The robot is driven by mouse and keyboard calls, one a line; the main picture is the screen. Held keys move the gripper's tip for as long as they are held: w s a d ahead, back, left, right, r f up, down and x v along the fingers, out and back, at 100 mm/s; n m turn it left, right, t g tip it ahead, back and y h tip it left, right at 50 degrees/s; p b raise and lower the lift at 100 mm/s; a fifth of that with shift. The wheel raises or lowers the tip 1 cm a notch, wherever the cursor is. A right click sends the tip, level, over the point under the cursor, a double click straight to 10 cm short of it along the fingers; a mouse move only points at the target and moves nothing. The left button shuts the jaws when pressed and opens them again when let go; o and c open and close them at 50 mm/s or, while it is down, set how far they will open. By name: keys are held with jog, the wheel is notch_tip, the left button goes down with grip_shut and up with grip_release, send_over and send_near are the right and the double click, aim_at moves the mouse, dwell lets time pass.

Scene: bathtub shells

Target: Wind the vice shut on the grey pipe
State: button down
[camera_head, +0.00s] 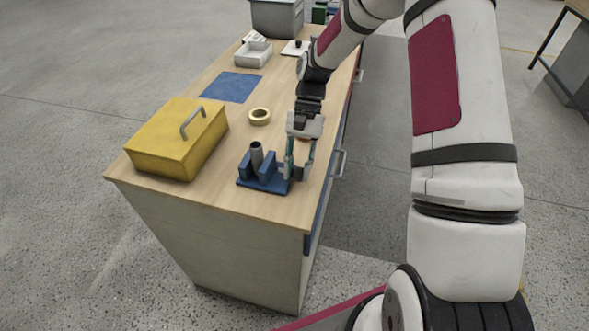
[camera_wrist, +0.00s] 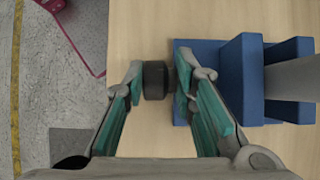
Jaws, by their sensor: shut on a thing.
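The blue vice (camera_head: 262,186) sits near the front end of the workbench. The grey pipe (camera_head: 256,152) stands upright between its two blue jaws; I cannot tell whether both jaws touch it. In the wrist view the vice (camera_wrist: 240,82) is at the right, with the pipe (camera_wrist: 292,78) at the right edge. My gripper (camera_head: 298,174) points down beside the vice's right side. The vice's screw is mostly hidden by that finger.
A yellow box (camera_head: 170,145) with a handle stands left of the vice. A tape roll (camera_head: 259,116), a blue mat (camera_head: 231,87) and a white tray (camera_head: 253,54) lie further back. A grey bin (camera_head: 277,18) is at the far end. The bench's right edge is close to my gripper.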

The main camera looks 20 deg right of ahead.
jog(key=shift+d+f+g+y+b, duration=0.3)
jog(key=shift+d+g+y+b, duration=0.2)
jog(key=shift+g+b, duration=0.4)
jog(key=shift+s+r, duration=0.1)
jog(key=c, duration=1.5)
grip_release()
jog(key=shift+r, duration=0.1)
jog(key=shift+a, duration=0.15)
jog(key=shift+r, duration=0.1)
